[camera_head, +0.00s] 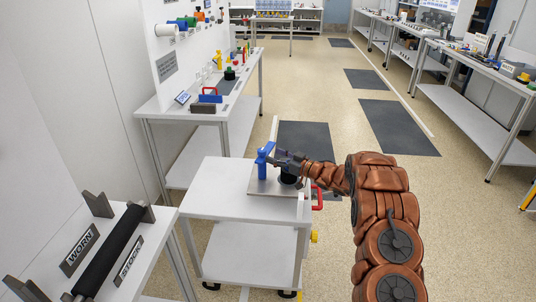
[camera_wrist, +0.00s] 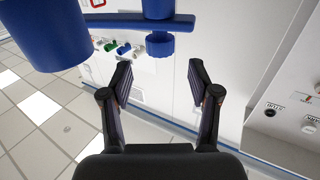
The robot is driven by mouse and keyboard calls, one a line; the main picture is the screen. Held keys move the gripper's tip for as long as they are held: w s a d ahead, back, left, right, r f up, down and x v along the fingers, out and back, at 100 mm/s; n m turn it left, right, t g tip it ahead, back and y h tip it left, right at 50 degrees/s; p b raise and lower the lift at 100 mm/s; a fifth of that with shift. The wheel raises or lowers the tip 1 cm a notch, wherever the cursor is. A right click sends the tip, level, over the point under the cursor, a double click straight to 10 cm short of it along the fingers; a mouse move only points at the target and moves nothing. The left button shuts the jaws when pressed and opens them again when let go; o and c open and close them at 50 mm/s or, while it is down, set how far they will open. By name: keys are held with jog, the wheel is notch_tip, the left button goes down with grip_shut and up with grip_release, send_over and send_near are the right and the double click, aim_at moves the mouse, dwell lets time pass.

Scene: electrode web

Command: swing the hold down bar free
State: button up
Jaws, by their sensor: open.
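A blue fixture (camera_head: 263,160) stands on a grey metal plate (camera_head: 262,186) on the white cart. In the wrist view a blue bar (camera_wrist: 112,20), seemingly the hold down bar, runs across the top. A blue knob (camera_wrist: 160,44) sits at its right end, and a large blue cylinder (camera_wrist: 40,28) fills the upper left corner. My gripper (camera_wrist: 160,75) is open and empty, its fingertips apart on either side of the knob's line and short of it. In the head view my gripper (camera_head: 283,159) is just right of the fixture and hides part of it. I cannot tell any contact.
The white cart (camera_head: 218,202) has free top area left of the plate and a red handle (camera_head: 317,197) at its right. A black roller (camera_head: 108,250) lies on a stand at lower left. A bench (camera_head: 160,114) with small items stands behind. Open floor lies right.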

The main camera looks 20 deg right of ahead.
jog(key=shift+s+d, duration=0.2)
jog(key=shift+s, duration=0.15)
jog(key=shift+f, duration=0.1)
